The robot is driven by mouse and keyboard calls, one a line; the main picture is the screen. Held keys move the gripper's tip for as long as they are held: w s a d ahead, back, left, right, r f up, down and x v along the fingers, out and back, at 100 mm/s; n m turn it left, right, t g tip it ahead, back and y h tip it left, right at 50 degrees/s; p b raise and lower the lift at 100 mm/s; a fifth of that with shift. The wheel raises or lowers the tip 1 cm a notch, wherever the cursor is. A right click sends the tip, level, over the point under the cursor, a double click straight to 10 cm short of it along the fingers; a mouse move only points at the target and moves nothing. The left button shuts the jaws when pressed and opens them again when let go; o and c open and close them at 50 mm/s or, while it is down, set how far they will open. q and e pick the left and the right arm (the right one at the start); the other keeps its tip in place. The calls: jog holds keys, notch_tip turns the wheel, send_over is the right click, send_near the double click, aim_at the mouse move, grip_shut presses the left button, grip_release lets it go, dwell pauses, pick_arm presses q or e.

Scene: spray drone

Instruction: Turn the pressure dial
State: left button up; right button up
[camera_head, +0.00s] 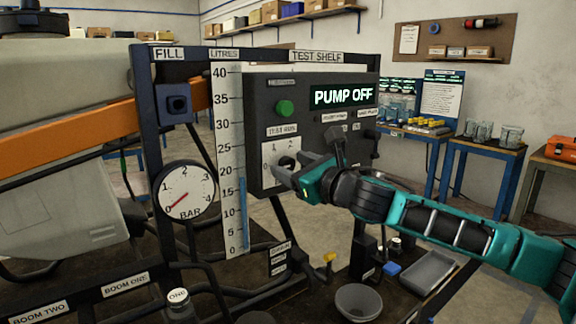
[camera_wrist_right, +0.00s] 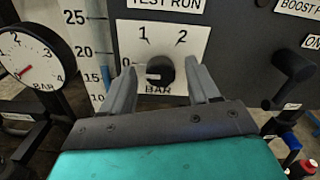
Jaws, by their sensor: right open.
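The pressure dial is a small black knob (camera_wrist_right: 160,74) on a white plate (camera_wrist_right: 186,28) marked 0, 1, 2 and BAR, under a TEST RUN label. In the wrist view the knob's white mark points left, toward 0. In the head view the plate (camera_head: 272,152) is on the dark control box (camera_head: 258,112), whose display (camera_head: 343,95) reads PUMP OFF. My right gripper (camera_head: 291,164) is open in front of the plate. In the wrist view its fingers (camera_wrist_right: 162,75) stand on either side of the knob; I cannot tell whether they touch it. My left gripper is not in view.
A round BAR gauge (camera_head: 185,191) with its red needle near 0 is left of the box. A green button (camera_head: 285,108) is above the dial. A black lever (camera_wrist_right: 292,72) is to its right. A grey bowl (camera_head: 359,301) and tray (camera_head: 427,273) are on the bench below.

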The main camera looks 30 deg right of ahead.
jog(key=shift+w, duration=0.1)
jog(key=shift+r, duration=0.1)
jog(key=c, duration=1)
